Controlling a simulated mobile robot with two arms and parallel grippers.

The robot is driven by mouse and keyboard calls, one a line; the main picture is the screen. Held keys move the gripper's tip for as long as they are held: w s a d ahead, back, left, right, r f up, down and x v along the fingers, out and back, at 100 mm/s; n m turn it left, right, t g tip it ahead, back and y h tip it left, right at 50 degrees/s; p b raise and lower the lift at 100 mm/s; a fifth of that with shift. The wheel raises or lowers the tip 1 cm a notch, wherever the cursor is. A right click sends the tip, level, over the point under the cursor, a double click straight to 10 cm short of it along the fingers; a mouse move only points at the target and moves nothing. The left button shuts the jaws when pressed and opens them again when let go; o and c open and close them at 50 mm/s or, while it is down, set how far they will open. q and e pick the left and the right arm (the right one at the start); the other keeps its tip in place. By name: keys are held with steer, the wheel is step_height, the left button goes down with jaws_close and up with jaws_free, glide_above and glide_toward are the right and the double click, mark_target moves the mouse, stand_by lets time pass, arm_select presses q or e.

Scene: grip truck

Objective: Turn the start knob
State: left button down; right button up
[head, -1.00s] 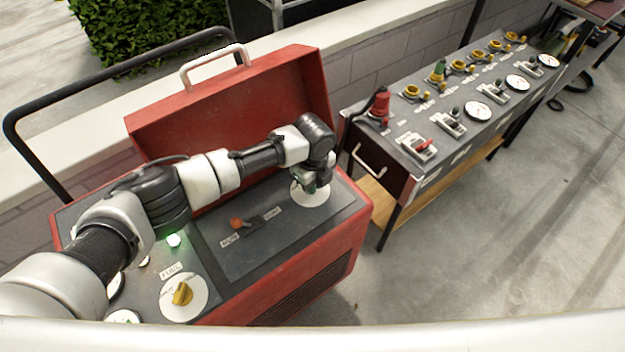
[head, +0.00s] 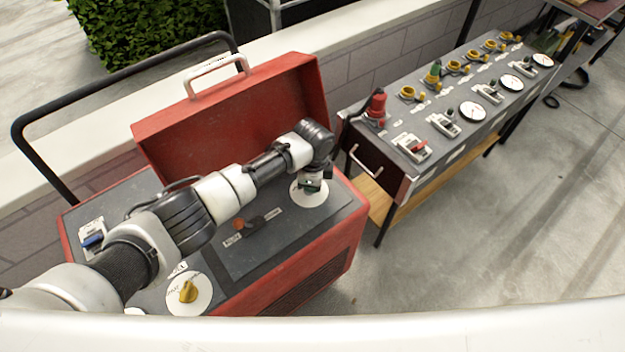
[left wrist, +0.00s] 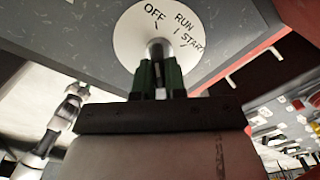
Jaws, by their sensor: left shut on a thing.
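The start knob's round white dial (left wrist: 128,30) shows OFF, RUN and START lettering in the left wrist view. In the head view the dial (head: 303,200) lies at the right end of the red machine's dark panel. My left gripper (left wrist: 158,72) is shut on the start knob (left wrist: 157,47), with its green-edged fingers on either side of it. The knob is mostly hidden by the fingers, so its exact pointing is hard to tell. In the head view my left gripper (head: 311,186) reaches down onto the dial. My right gripper is not in view.
The red machine (head: 330,255) has a raised red lid (head: 235,115) behind my arm. Its panel carries an orange-red lever (head: 240,224), a yellow fuel knob (head: 188,291) and a blue switch (head: 93,241). A long control box (head: 400,175) stands to the right.

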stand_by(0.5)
arm_select(q)
steer(key=c, duration=1.2)
jaws_free()
step_height(320, 180, up, 11)
steer(key=shift+f+p, duration=0.1)
steer(key=shift+p, duration=0.2)
